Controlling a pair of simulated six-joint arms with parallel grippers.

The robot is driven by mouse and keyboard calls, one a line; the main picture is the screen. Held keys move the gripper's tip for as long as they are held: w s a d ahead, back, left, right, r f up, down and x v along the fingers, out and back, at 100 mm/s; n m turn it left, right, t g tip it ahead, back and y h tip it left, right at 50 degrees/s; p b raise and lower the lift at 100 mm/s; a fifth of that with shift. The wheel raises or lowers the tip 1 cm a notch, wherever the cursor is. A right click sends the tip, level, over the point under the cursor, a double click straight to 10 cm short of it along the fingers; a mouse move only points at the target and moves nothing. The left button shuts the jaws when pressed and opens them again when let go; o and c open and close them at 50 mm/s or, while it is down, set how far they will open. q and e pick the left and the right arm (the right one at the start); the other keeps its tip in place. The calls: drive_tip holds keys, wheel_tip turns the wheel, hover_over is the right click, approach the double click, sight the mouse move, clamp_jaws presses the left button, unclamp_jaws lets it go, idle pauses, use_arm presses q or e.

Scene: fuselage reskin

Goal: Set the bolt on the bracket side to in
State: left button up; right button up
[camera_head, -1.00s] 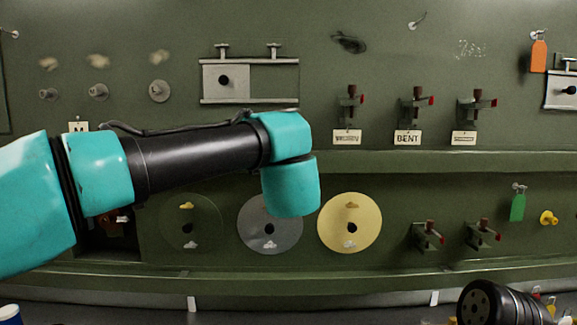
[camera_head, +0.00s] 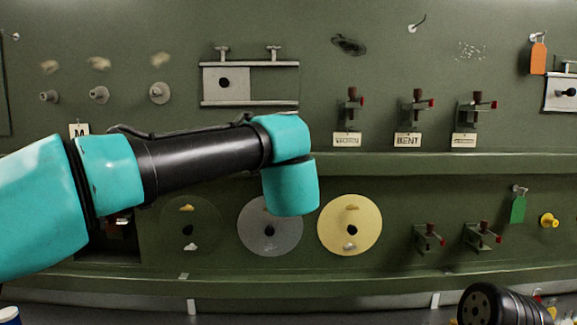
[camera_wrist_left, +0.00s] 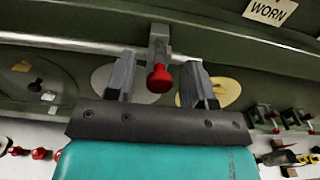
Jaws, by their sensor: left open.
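In the left wrist view, a red knob (camera_wrist_left: 159,79) sits at the lower end of a grey fitting (camera_wrist_left: 160,42) under a green ledge. It looks like the bolt, but I cannot read which side it belongs to or its setting. My left gripper (camera_wrist_left: 160,82) is open, with one grey finger on each side of the knob. I see no clear contact between fingers and knob. In the head view my left arm hides this knob and the gripper. My right gripper is not in view.
A grey disc (camera_head: 270,238) and a yellow disc (camera_head: 349,236) are on the lower panel. Red-tipped clamps (camera_head: 417,103) stand above labels to the right, with more clamps (camera_head: 429,238) below. The green ledge (camera_head: 450,163) runs between the rows. A sliding plate (camera_head: 226,92) is above my arm.

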use_arm(q)
drive_tip(key=s, duration=1.7)
drive_tip(key=shift+d, duration=0.4)
